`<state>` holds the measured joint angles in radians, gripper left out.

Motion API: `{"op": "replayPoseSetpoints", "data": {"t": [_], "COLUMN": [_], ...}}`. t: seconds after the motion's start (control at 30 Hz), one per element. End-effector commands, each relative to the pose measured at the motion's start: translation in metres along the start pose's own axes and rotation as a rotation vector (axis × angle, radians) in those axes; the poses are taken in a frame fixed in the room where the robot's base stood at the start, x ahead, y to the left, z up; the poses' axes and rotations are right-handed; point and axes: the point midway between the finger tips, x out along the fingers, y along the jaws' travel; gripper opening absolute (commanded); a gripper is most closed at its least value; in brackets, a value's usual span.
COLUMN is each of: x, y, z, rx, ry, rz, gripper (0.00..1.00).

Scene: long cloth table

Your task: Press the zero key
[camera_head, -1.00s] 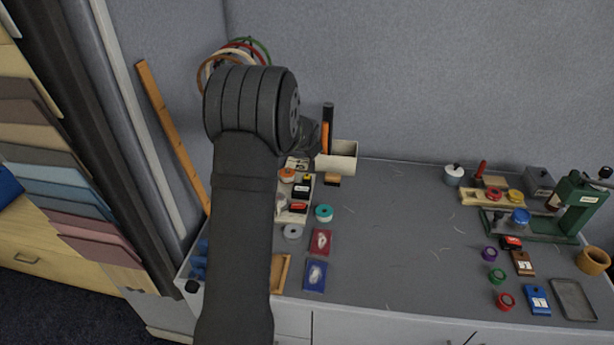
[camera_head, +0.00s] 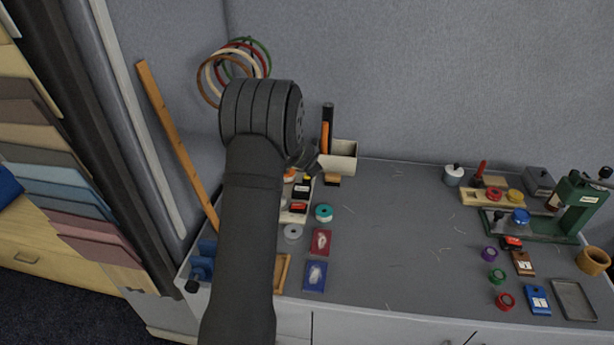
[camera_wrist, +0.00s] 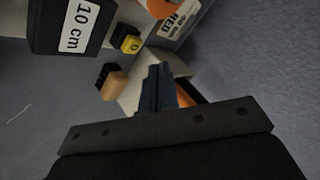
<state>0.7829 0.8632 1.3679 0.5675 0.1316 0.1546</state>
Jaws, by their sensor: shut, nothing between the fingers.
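The zero key (camera_wrist: 130,45) is a small yellow button marked "0" on a black base, near the top of the wrist view. A black block labelled "10 cm" (camera_wrist: 78,20) stands just left of it. My gripper (camera_wrist: 154,72) is shut and empty, its fingertips below and slightly right of the key in that picture, apart from it. In the head view my gripper (camera_head: 308,160) hangs at the left back of the table, close to the beige holder; the arm covers part of that area. A tiny yellow spot (camera_head: 307,177) there appears to be the key.
A beige holder (camera_head: 342,160) with upright tools stands just right of my gripper. A small wooden-coloured block (camera_wrist: 115,84) lies near the fingers. An orange round thing (camera_wrist: 158,8) is at the top. The table's middle is clear; a green press (camera_head: 575,200) stands far right.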

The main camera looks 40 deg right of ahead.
Motion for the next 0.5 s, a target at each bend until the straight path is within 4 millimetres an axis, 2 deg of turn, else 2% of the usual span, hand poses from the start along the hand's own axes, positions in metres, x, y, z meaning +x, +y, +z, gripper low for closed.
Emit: {"op": "replayPoseSetpoints", "data": {"t": [0.2,0.5], "x": [0.0106,0.0129], "y": [0.0078,0.0096], "z": [0.0075,0.0091], "rx": [0.000,0.000], "ry": [-0.001,0.000], "rz": [0.002,0.002], "gripper": [0.00,0.00]}}
